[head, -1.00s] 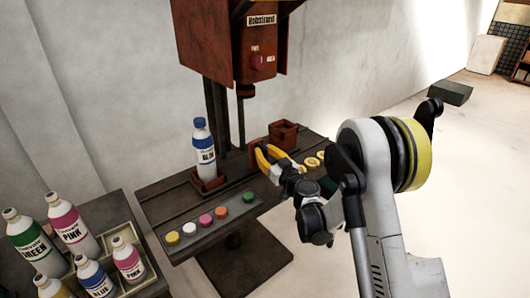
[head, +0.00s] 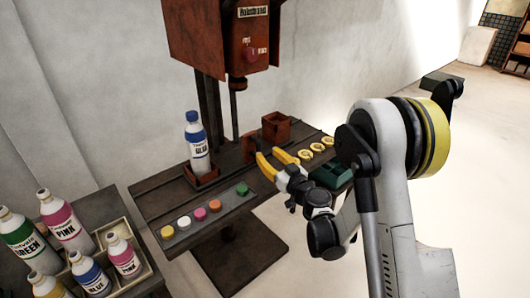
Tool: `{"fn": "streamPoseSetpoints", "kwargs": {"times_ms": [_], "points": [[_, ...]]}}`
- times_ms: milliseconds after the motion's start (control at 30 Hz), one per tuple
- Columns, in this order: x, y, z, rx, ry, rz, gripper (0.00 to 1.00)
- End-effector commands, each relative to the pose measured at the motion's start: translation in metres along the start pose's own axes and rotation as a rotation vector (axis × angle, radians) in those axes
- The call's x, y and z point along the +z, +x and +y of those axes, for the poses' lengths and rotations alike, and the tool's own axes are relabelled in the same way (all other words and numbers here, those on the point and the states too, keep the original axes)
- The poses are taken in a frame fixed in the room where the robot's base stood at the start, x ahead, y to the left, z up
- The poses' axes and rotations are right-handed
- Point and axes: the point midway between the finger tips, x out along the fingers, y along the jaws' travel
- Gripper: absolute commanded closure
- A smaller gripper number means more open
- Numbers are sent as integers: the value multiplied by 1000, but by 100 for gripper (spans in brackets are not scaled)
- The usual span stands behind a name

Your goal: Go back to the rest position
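My gripper (head: 267,153), with yellow fingers, hangs over the right part of the dark work table (head: 165,208). Its two fingers are apart and nothing shows between them. A white bottle with a blue cap and a blue label (head: 196,146) stands upright in a small brown holder (head: 203,178), to the left of my gripper and apart from it. My arm reaches in from the right of the head view.
The red-brown press (head: 215,40) rises behind the table. A strip of coloured buttons (head: 206,216) lies along the front. Yellow rings (head: 311,150), a brown box (head: 276,126) and a green tray (head: 333,175) are near my gripper. Several bottles (head: 62,222) stand lower left.

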Motion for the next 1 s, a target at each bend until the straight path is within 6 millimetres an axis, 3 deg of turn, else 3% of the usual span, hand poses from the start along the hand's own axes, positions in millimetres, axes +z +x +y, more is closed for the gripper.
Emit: {"fn": "streamPoseSetpoints", "kwargs": {"times_ms": [267,367,533,767,1000], "points": [[-2,0,-1,-3,1,-3,62],[-16,-3,-6,-19,5,-24,62],[-57,-24,-26,-72,25,-129,62],[-94,-90,-54,-94,75,-357,62],[-98,-193,-68,1,132,-618,62]]}}
